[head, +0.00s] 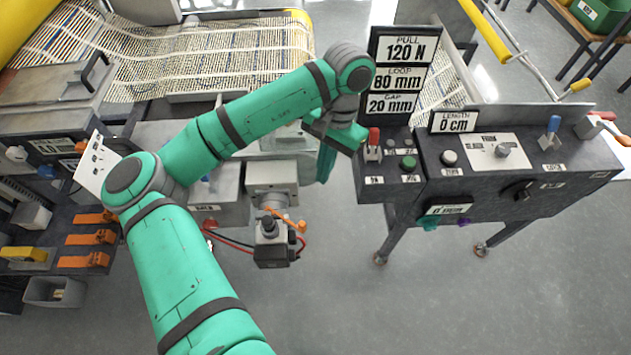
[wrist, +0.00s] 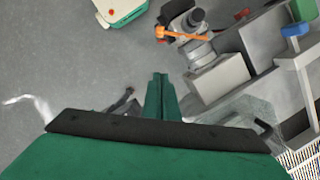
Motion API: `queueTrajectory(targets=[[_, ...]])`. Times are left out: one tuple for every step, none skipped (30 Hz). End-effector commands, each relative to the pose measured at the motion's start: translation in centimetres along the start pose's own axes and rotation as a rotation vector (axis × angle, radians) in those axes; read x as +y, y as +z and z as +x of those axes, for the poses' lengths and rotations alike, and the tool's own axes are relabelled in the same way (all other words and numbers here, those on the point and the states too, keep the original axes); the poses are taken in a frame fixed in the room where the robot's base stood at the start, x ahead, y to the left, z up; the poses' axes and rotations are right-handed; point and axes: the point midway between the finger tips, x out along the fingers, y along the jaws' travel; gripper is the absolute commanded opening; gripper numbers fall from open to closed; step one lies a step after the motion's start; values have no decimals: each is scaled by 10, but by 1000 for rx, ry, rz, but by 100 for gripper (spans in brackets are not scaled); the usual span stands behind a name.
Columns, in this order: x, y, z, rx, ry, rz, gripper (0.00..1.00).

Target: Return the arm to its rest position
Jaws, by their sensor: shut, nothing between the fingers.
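My arm is green with dark joint bands and reaches from the bottom of the head view up to the middle, then bends downward. My gripper (head: 326,165) hangs beside the left end of the control console, partly hidden by my own wrist. In the wrist view its two green fingers (wrist: 160,92) are together with nothing between them. It is over open floor and touches nothing that I can see.
The control console (head: 520,170) with a red lever (head: 373,142) stands close on the right. A grey machine unit with an orange-handled valve (head: 268,230) is below left. Mesh (head: 200,55) lies behind. Floor (head: 340,290) in front is clear.

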Motion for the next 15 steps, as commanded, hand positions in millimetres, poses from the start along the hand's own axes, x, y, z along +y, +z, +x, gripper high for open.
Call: queueTrajectory(targets=[[-2, 1, -4, 0, -1, -3, 0], [-2, 1, -5, 0, 0, -5, 0], [-3, 2, -7, 0, 2, -8, 0], [-4, 3, -8, 0, 3, -9, 0], [-5, 4, -8, 0, 3, -11, 0], [-6, 4, -8, 0, 4, -13, 0], [-6, 4, -9, 0, 4, -14, 0], [-6, 5, -8, 0, 5, -15, 0], [-7, 5, -8, 0, 5, -16, 0], [-7, 5, -8, 0, 5, -16, 0], [-7, 5, -8, 0, 5, -16, 0], [-7, 5, -8, 0, 5, -16, 0], [-7, 5, -8, 0, 5, -17, 0], [-7, 5, -8, 0, 5, -16, 0], [-7, 5, -8, 0, 5, -16, 0]])
